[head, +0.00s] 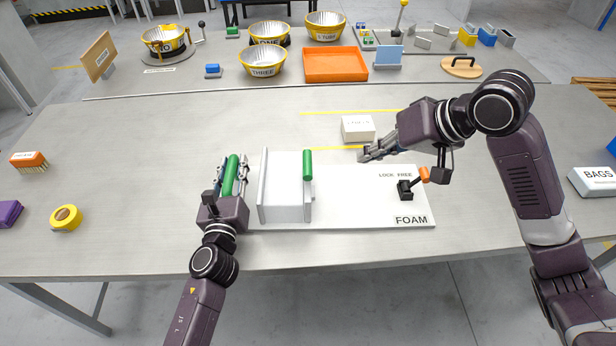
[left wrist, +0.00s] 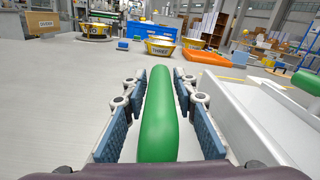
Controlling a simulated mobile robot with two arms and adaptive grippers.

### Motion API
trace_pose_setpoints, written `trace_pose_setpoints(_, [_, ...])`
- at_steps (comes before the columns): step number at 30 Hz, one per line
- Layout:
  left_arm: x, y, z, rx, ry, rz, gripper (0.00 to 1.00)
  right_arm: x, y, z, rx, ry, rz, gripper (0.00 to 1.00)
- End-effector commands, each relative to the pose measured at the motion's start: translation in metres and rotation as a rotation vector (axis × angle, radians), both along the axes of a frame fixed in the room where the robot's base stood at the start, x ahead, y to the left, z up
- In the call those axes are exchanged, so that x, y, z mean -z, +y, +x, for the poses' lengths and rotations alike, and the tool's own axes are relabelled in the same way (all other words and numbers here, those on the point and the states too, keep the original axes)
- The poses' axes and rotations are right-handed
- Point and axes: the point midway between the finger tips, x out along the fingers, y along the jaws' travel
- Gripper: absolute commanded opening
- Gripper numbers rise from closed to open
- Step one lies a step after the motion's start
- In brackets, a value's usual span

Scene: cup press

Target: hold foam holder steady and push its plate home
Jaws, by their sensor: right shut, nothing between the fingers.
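The white foam holder (head: 283,200) stands on a white board (head: 350,215) marked FOAM. A green upright handle (head: 308,165) is on its right side, apparently on the plate. Another green handle (head: 231,172) is at the holder's left; it fills the middle of the left wrist view (left wrist: 158,115). My left gripper (head: 233,170) is open, with its blue finger pads either side of this handle and small gaps between. My right gripper (head: 366,155) is shut and empty, pointing left, to the right of the plate's handle and apart from it.
A black lever with an orange tip (head: 406,188) stands on the board beside the words LOCK FREE. A small white box (head: 358,128) is behind the board. A yellow tape roll (head: 66,217) lies far left. An orange tray (head: 335,64) and yellow bowls (head: 263,64) are at the back.

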Motion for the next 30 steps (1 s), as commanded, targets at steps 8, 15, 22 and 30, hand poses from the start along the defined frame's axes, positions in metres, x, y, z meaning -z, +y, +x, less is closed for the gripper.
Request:
trace_pose_setpoints(8, [-0.003,0.001,0.001,-0.002,-0.007,0.008,0.39,0.0,0.0,0.0,0.0,0.0,0.0,0.0])
trace_pose_setpoints(15, [-0.001,0.003,-0.008,-0.003,-0.003,0.015,0.39,0.0,0.0,0.0,0.0,0.0,0.0,0.0])
trace_pose_setpoints(22, [-0.001,0.004,-0.046,-0.003,-0.003,0.012,0.39,0.0,0.0,0.0,0.0,0.0,0.0,0.0])
trace_pose_setpoints(30, [-0.002,0.006,-0.093,-0.003,-0.004,0.008,0.39,0.0,0.0,0.0,0.0,0.0,0.0,0.0])
